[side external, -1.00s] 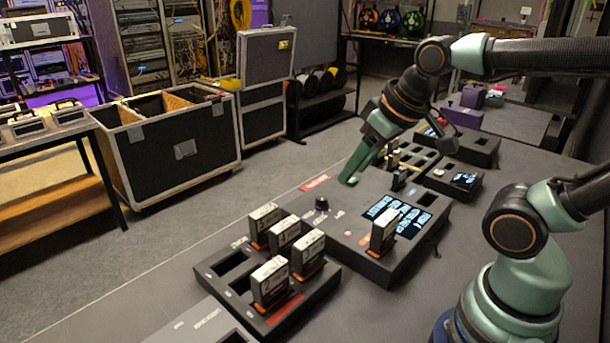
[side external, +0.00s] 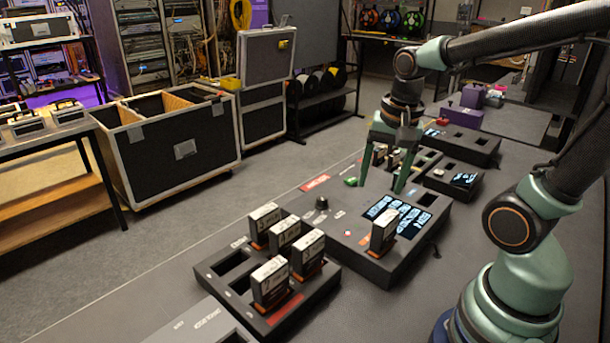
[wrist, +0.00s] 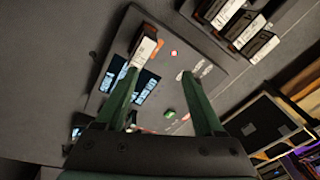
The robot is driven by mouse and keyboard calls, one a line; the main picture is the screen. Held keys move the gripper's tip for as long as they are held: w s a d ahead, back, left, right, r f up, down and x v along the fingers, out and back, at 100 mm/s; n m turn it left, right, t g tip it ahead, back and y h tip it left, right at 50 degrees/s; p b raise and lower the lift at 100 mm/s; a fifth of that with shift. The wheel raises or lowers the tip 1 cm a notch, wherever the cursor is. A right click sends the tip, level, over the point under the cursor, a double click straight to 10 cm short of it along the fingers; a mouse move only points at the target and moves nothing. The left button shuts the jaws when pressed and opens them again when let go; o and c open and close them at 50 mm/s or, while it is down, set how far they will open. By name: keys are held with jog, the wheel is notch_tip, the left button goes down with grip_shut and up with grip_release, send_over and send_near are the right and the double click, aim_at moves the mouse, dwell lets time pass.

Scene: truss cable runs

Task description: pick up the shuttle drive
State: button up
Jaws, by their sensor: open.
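A drive (side external: 383,232) with a white label stands upright in a slot of the black console (side external: 345,235), beside its blue-white screens. I take it as the shuttle drive, though its label is unreadable. It also shows in the wrist view (wrist: 144,49), near the tip of the left finger. My gripper (side external: 381,184) points down above the far part of the console, apart from this drive. In the wrist view its green fingers (wrist: 158,73) are spread with nothing between them.
Several similar labelled drives, including a front one (side external: 270,282), stand in a slotted dock (side external: 232,262) at the console's near left. A black knob (side external: 322,203) rises from the console. More slotted units (side external: 466,146) lie behind my gripper.

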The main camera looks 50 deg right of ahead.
aim_at(385, 233)
jog(key=m, duration=0.2)
jog(key=s+d+f+m+g, duration=0.1)
jog(key=d+f+m, duration=0.1)
jog(key=m, duration=0.1)
jog(key=shift+s+d+m+g, duration=0.2)
jog(key=shift+m+g, duration=0.1)
jog(key=shift+g, duration=0.1)
jog(key=shift+a+f, duration=0.15)
jog(key=shift+f, duration=5.85)
grip_shut()
